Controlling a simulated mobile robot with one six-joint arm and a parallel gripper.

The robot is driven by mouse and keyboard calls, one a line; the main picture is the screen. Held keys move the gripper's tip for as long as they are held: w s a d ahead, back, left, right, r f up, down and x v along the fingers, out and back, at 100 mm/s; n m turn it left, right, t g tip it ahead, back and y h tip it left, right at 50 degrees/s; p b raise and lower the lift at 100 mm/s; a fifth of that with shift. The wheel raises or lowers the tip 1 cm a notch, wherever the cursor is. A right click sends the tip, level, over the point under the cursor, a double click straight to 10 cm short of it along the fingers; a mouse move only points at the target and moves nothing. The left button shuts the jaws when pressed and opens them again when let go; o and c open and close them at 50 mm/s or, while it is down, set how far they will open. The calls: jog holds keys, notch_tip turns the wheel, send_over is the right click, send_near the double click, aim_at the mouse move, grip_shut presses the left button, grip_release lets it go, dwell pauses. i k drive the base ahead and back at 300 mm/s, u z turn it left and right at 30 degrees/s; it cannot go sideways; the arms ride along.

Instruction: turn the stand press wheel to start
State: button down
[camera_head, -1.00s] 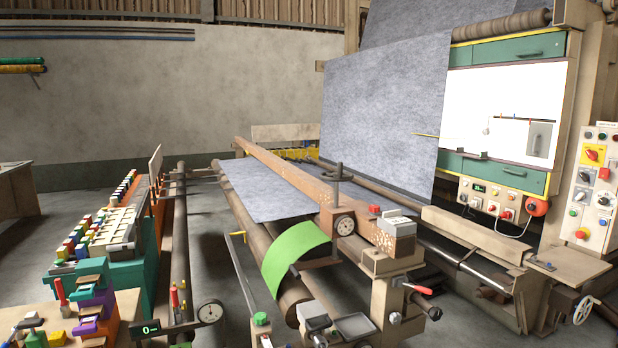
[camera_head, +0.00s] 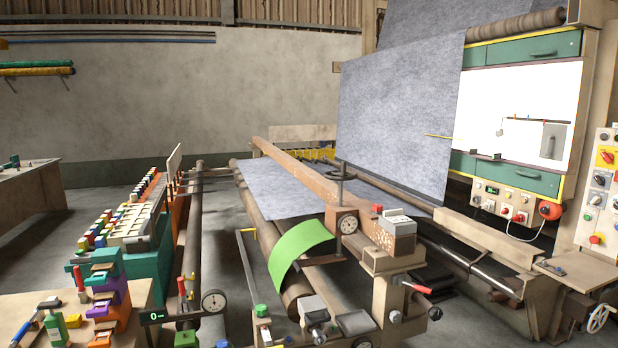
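Two handwheels show in the head view. A dark wheel (camera_head: 343,175) sits level on top of an upright spindle, above a round dial at the near end of the long brown beam. A pale spoked wheel (camera_head: 598,318) stands upright low at the right edge, on the machine's side frame. The frames do not show which of them is the stand press wheel. Both are clear of any gripper, and my gripper is not in view.
A grey felt sheet (camera_head: 400,125) hangs behind the beam (camera_head: 300,180). A green flap (camera_head: 301,248) curves over the near roller. A control panel (camera_head: 597,195) stands at right. A bench (camera_head: 30,205) stands at left.

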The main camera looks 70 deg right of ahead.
aim_at(342, 175)
jog(key=u, duration=0.25)
jog(key=k, duration=1.4)
jog(key=z, duration=1)
jog(key=i, duration=1)
jog(key=u, duration=0.2)
